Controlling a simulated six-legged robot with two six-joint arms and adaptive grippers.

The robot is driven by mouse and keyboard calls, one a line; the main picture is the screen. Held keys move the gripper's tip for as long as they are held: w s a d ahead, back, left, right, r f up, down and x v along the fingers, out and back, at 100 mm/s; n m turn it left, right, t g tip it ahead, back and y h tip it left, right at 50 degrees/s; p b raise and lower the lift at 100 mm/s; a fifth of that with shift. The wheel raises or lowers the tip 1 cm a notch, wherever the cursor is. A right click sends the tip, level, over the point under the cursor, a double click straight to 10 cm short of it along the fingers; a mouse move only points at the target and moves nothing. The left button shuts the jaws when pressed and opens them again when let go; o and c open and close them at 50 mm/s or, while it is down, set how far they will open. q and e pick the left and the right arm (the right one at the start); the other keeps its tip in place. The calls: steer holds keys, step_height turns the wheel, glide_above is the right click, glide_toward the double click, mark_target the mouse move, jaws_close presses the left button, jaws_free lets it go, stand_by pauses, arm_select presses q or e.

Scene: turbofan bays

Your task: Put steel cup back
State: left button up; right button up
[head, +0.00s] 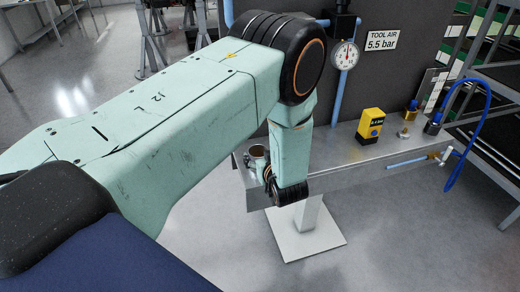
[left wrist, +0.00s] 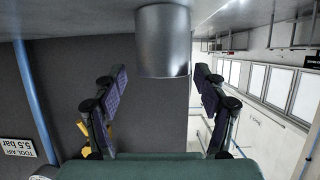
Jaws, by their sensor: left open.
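The steel cup (head: 258,152) stands at the left end of the grey metal shelf, partly hidden behind my left wrist. In the left wrist view the cup (left wrist: 163,42) is a plain grey cylinder at the top middle, upside down in the picture. My left gripper (head: 268,174) is beside the cup. In the left wrist view its two fingers (left wrist: 161,80) are spread apart with the cup just ahead, between and beyond their tips. No contact shows. My right gripper is not in view.
The shelf (head: 345,160) carries a yellow device (head: 370,125), brass fittings (head: 409,115) and a blue hose (head: 487,105) toward its right. A gauge (head: 346,54) and a tool air sign (head: 382,40) are on the dark panel behind. The shelf between cup and yellow device is partly hidden by my arm.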

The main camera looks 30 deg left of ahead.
arm_select(q)
steer(key=p+v, duration=0.5)
steer(key=v, duration=0.4)
steer(key=shift+a, duration=0.1)
steer(key=s+f+m+g+h, duration=0.5)
steer(key=s+f, duration=0.3)
steer(key=s, duration=0.6)
steer(key=s+d+m+g+h, duration=0.2)
steer(key=s, duration=0.7)
steer(key=s+d+m+g+h, duration=0.2)
steer(key=s+d+h, duration=0.1)
steer(key=s, duration=0.7)
steer(key=shift+f, duration=0.2)
